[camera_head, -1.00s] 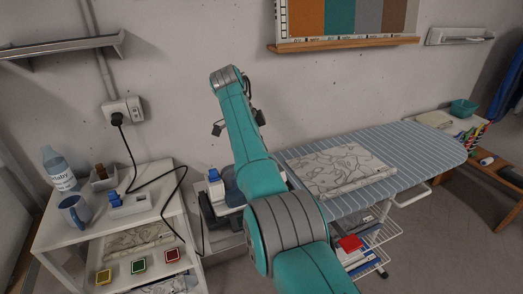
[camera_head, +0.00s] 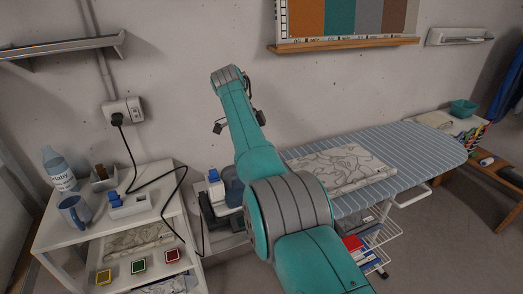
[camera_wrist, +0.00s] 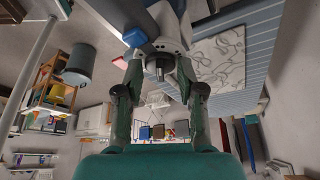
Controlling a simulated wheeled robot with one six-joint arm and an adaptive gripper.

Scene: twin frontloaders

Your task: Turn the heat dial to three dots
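A white and grey appliance with a blue part (camera_wrist: 135,37) fills the top of the wrist view. A dark round knob (camera_wrist: 158,68), possibly the heat dial, sticks out from it; no dot marks are readable. My gripper (camera_wrist: 160,70) is open, with one finger on each side of the knob. I cannot tell whether the fingers touch it. In the head view a white and blue appliance (camera_head: 215,190), probably the same one, stands left of my arm and is partly covered by it. My gripper is hidden behind the arm there.
A striped ironing board (camera_head: 400,150) with a folded patterned cloth (camera_head: 338,166) extends right of my arm. A white side table (camera_head: 85,228) with a mug (camera_head: 74,212) and bottle (camera_head: 58,170) stands left. A black cord (camera_head: 150,185) runs from the wall socket (camera_head: 124,110).

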